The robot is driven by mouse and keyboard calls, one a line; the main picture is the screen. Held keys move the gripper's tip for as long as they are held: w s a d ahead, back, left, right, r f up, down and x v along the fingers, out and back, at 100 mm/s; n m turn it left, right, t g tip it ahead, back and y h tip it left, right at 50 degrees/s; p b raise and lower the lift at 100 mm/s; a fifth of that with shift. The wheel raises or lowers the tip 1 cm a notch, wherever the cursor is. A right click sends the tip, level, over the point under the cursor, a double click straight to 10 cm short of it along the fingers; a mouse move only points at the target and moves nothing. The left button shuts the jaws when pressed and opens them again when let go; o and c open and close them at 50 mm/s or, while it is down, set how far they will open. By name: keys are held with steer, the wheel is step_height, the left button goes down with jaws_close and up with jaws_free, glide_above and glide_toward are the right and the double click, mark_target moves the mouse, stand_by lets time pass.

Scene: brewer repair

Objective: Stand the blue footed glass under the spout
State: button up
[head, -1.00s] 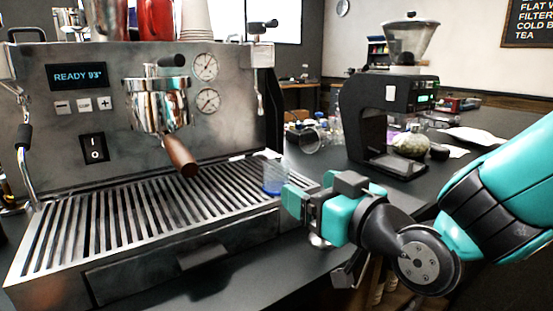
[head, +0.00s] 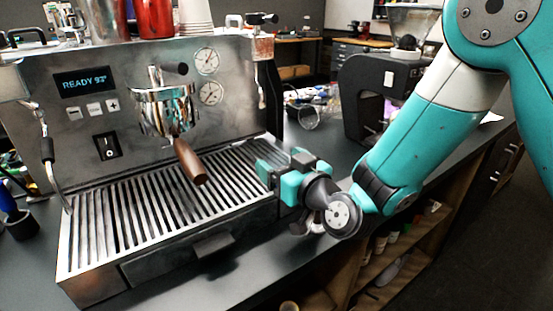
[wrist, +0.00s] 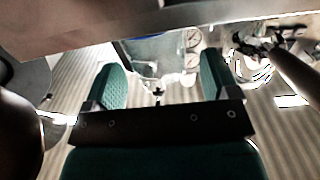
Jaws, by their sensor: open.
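My gripper (head: 274,174) is open at the right end of the drip tray in the head view. Its two green-padded fingers (wrist: 158,88) stand apart in the wrist view. The blue footed glass cannot be made out in the head view; my gripper covers the area where it stood. A clear, faintly bluish shape lies between and beyond the fingers in the wrist view, but I cannot tell whether it is the glass. The portafilter (head: 166,112) with its brown handle (head: 190,161) hangs over the slatted drip tray (head: 150,215), left of my gripper. Its spout is hard to see.
The brewer's steel front (head: 70,130) rises behind the tray. A steam wand (head: 48,155) hangs at the left. A black grinder (head: 372,90) stands behind at the right. The tray under the portafilter looks clear.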

steer(key=shift+w+a+r+p, duration=0.25)
steer(key=shift+w+a+p, duration=0.2)
steer(key=shift+w+p, duration=0.25)
steer(key=shift+w+a+f, duration=0.1)
steer(key=shift+w+f, duration=0.1)
steer(key=c, duration=1.1)
steer(key=shift+r, duration=0.1)
